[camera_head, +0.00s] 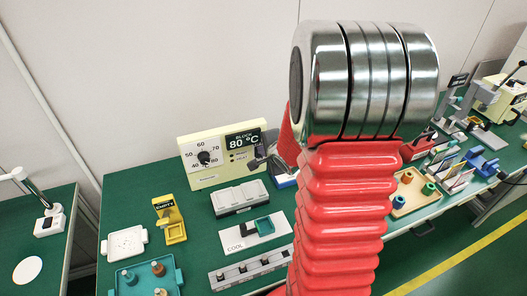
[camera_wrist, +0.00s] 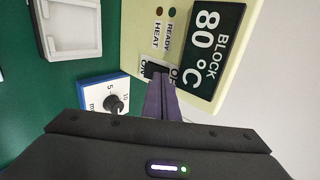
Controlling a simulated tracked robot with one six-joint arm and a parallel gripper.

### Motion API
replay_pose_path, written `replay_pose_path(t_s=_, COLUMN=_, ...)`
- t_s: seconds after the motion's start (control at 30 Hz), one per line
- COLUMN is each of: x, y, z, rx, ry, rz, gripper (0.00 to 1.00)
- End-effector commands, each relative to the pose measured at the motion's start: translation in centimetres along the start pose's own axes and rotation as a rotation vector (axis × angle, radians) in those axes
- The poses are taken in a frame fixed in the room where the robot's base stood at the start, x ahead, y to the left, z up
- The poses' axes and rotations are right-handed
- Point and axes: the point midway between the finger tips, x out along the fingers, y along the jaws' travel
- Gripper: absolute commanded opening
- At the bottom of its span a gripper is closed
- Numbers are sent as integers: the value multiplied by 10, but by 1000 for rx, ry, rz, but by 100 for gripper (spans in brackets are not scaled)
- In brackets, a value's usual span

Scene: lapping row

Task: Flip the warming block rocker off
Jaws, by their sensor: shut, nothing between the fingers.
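The cream control box of the warming block (camera_head: 208,178) stands at the back of the green bench, with a temperature dial (camera_head: 206,158) and a dark display reading BLOCK 80 °C (camera_head: 243,139). In the wrist view the display (camera_wrist: 215,45) appears sideways. The rocker (camera_wrist: 157,72) sits below the READY and HEAT labels, on a plate marked ON and OFF. My gripper (camera_wrist: 160,84) is shut and empty, its fingertips at the rocker and partly covering it. I cannot tell whether they touch, or which way the rocker is tilted. In the head view my gripper (camera_head: 262,158) is beside the box's right end.
A blue and white timer (camera_wrist: 110,98) stands close beside my fingers. A grey-white lidded block (camera_head: 240,196), a COOL plate (camera_head: 252,230) and a yellow EMPTY holder (camera_head: 172,222) are in front of the box. My red arm hides the bench's middle.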

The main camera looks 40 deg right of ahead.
Motion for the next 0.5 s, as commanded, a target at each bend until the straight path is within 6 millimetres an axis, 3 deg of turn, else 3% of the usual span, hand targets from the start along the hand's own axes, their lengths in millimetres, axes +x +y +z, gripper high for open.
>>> replay_pose_path(t_s=0.5, x=-10, y=-12, z=-2, rx=0, ry=2, rz=-2, gripper=0)
